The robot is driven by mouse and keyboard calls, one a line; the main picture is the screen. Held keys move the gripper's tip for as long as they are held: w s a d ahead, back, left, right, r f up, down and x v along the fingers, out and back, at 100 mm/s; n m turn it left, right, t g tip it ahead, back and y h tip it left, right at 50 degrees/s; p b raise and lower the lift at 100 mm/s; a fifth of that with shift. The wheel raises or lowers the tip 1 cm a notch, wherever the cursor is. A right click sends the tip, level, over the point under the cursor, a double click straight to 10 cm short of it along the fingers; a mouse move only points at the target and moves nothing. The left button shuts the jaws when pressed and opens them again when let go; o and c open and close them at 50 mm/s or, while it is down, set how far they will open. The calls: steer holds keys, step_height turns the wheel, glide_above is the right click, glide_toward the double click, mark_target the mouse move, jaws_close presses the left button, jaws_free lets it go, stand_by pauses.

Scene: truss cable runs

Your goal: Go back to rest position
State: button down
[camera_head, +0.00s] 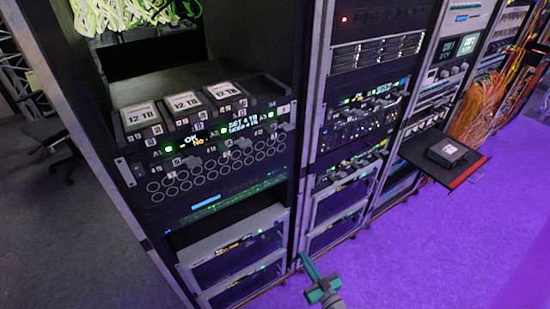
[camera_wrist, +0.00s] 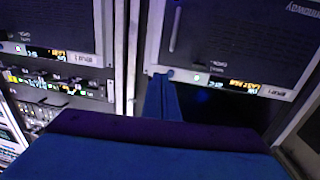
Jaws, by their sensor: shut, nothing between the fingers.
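My gripper (camera_head: 308,265) shows at the bottom centre of the head view, as a green-teal shape low in front of the racks. Its fingers are together with nothing between them. In the wrist view the blue fingers (camera_wrist: 163,98) stand side by side near the middle, in front of the lower rack units. They look close to the gap below a dark panel; I cannot tell whether they touch anything.
A rack at left holds several drives labelled 12 TB (camera_head: 184,103). A middle rack (camera_head: 362,118) stands beside it. A shelf (camera_head: 466,172) carrying a black box (camera_head: 446,153) juts out at right. Orange cables (camera_head: 490,105) hang at far right. The purple-lit floor (camera_head: 420,265) is clear.

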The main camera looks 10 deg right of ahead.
steer(key=s+a+r+m+h, duration=0.1)
steer(key=s+a+r, duration=0.4)
steer(key=s, duration=0.7)
steer(key=s+a+r+m+g+h, duration=0.1)
steer(key=s+a+r+h, duration=0.2)
steer(key=s, duration=1)
steer(key=s+a+r+m+h, duration=0.1)
steer(key=s+a+r, duration=0.8)
steer(key=s+r, duration=0.2)
steer(key=shift+s+a+r+m+g+h, duration=0.2)
steer(key=shift+s+m+g+h, duration=0.15)
steer(key=shift+s, duration=0.85)
